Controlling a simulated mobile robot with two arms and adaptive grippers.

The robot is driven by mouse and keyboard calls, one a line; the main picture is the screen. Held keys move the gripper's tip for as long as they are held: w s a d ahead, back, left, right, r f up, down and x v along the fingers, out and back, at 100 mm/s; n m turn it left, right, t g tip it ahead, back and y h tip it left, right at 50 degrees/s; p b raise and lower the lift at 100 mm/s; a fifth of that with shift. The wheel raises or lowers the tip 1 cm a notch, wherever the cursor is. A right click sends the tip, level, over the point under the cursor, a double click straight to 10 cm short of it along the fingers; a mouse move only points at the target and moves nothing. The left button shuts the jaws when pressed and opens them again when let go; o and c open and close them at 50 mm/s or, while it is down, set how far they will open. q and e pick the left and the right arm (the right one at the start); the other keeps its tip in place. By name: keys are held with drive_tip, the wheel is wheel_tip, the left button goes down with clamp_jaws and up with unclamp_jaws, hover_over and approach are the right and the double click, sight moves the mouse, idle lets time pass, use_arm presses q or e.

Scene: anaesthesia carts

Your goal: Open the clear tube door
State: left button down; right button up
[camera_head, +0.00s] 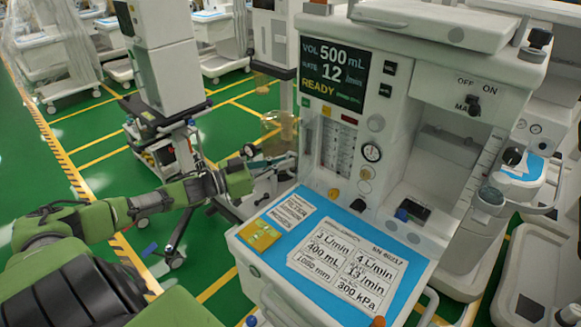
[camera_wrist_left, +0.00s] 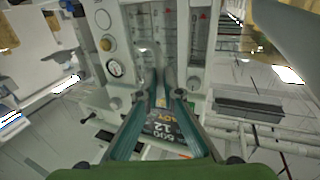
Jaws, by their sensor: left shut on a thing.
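The clear tube door covers the flow-tube panel (camera_head: 338,145) on the front of the anaesthesia machine. The panel's scaled tubes also show in the left wrist view (camera_wrist_left: 168,28). The door's clear sheet is hard to make out, so I cannot tell how far it stands open. My left gripper (camera_head: 290,160) is at the panel's left side in the head view. In the left wrist view its two green fingers (camera_wrist_left: 161,85) converge in front of the tubes, shut on what seems to be the door's edge or handle; the contact is unclear. My right gripper is not in view.
A display screen (camera_head: 334,74) is above the tubes, and a round gauge (camera_head: 371,152) is to their right. A blue-topped work shelf (camera_head: 335,262) with printed cards juts out below. A translucent amber container (camera_head: 280,127) shows behind my left gripper.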

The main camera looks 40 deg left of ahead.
use_arm(q)
drive_tip(key=shift+w+a+r, duration=0.15)
drive_tip(key=shift+a, duration=0.3)
drive_tip(key=shift+w+a+r, duration=0.15)
drive_tip(key=shift+a, duration=0.3)
drive_tip(key=c, duration=2.3)
unclamp_jaws()
drive_tip(key=shift+w, duration=0.1)
drive_tip(key=shift+o, duration=0.4)
drive_tip(key=shift+w+d+f, duration=0.25)
drive_tip(key=v, duration=1.2)
drive_tip(key=shift+r, duration=0.1)
